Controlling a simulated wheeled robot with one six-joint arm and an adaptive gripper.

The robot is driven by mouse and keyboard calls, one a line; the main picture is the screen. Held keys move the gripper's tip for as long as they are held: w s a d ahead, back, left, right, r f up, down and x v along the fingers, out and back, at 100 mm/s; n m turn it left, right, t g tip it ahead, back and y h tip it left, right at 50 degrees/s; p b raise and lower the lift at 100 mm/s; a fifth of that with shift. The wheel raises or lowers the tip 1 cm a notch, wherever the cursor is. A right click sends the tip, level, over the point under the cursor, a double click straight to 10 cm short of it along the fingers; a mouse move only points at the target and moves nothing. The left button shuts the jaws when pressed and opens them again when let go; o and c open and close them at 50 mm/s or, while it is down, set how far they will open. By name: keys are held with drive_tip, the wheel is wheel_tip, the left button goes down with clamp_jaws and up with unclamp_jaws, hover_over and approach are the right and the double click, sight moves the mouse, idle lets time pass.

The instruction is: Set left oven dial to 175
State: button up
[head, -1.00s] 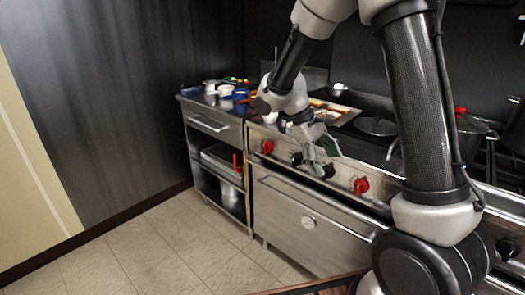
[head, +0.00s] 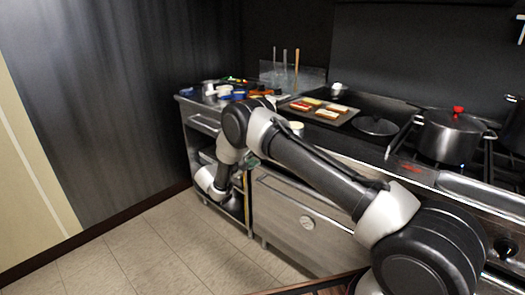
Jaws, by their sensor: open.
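The left oven (head: 285,215) has a steel door with a round white gauge (head: 307,222). My arm lies across the strip above this door and hides the dials there, so the left oven dial and its setting cannot be seen. My arm's wrist end hangs low at the left, in front of the side counter's shelves. My gripper's fingertips cannot be made out; they are hidden behind my arm. A black dial (head: 505,247) with a pale mark shows at the far right, on the range front beyond my arm.
A pot with a red lid knob (head: 450,135) stands on the burners. A tray of food (head: 320,110) and a dark round lid (head: 375,125) lie on the range top. The side counter (head: 195,105) carries small containers. The tiled floor (head: 130,245) in front is clear.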

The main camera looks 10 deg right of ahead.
drive_tip(key=x, duration=0.6)
drive_tip(key=c, duration=1.1)
